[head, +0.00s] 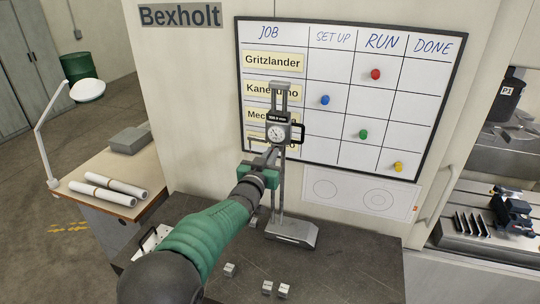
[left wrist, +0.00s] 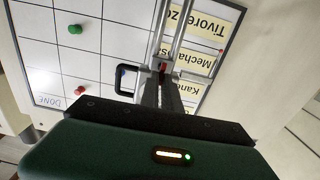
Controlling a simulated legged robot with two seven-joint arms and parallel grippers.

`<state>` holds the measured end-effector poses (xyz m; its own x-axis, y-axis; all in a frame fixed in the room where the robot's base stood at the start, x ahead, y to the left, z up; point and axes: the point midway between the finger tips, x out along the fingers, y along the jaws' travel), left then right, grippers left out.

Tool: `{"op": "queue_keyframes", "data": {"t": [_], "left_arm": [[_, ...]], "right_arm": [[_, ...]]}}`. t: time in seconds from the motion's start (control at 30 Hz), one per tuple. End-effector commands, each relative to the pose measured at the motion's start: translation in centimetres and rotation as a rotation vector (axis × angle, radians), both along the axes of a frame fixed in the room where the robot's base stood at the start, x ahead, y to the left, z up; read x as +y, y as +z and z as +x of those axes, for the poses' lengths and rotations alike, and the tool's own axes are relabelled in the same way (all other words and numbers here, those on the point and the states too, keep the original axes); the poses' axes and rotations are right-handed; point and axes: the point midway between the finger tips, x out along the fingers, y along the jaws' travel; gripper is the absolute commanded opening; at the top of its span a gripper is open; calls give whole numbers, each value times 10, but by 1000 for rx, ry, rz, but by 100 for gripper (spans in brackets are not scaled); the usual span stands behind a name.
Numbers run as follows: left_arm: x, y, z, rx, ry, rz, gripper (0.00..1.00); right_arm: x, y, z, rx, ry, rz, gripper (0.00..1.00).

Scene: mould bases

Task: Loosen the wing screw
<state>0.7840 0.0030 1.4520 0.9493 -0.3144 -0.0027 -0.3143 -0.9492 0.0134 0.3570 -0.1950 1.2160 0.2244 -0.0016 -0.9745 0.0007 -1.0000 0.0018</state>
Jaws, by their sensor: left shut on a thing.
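A height gauge (head: 280,205) stands upright on the dark stone table, with a round dial and a small display on its slider (head: 278,133). My left gripper (head: 274,150) reaches up to the slider, just below the dial. Its two fingers are shut at the slider in the left wrist view (left wrist: 161,80), where a small red piece (left wrist: 162,67) shows at the fingertips. This looks like the wing screw; the fingers hide most of it. The gauge's black loop handle (left wrist: 126,78) is beside the fingers. My right gripper is not in view.
The dark table (head: 350,270) holds several small metal blocks (head: 283,290) near its front. A whiteboard (head: 405,100) hangs on the wall behind the gauge. A side bench at left holds paper rolls (head: 105,190) and a lamp (head: 87,90). The table's right part is clear.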

Motion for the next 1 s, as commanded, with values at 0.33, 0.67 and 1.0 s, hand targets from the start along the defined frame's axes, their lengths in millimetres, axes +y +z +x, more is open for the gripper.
{"op": "queue_keyframes", "data": {"t": [0.33, 0.67, 1.0], "left_arm": [[6, -3, 1, 44, 4, -146, 0], [11, -5, 3, 134, 8, -426, 0], [14, -7, 4, 236, 7, -735, 0]], "right_arm": [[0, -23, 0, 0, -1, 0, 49], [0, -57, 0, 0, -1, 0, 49], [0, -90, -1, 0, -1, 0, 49]]}}
